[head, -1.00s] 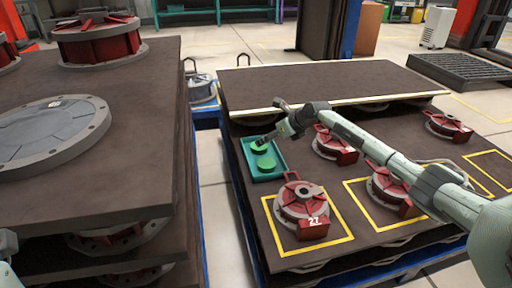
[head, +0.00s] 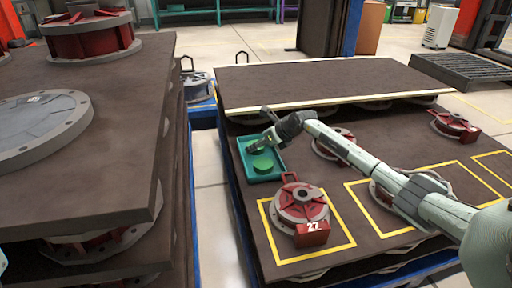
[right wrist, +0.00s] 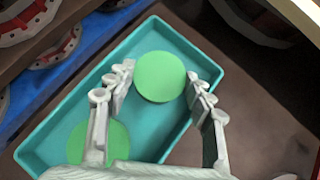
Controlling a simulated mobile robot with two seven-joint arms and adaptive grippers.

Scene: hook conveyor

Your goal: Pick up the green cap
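Two round green caps lie in a teal tray on the brown table. In the right wrist view, the far cap (right wrist: 160,77) sits between the fingertips of my right gripper (right wrist: 162,80), which are spread apart. The near cap (right wrist: 98,142) is partly hidden behind the left finger. In the head view, my right gripper (head: 256,148) reaches over the far end of the teal tray (head: 279,176) and hides most of the far cap. The near cap (head: 263,165) shows clearly there. I cannot tell whether the fingers touch the far cap. My left gripper is out of view.
A red-and-grey flanged part marked 27 (head: 301,207) stands in a yellow square near the tray. More such parts (head: 454,124) stand to the right. A raised brown board (head: 330,82) lies behind the tray. A second stacked table (head: 130,130) is on the left.

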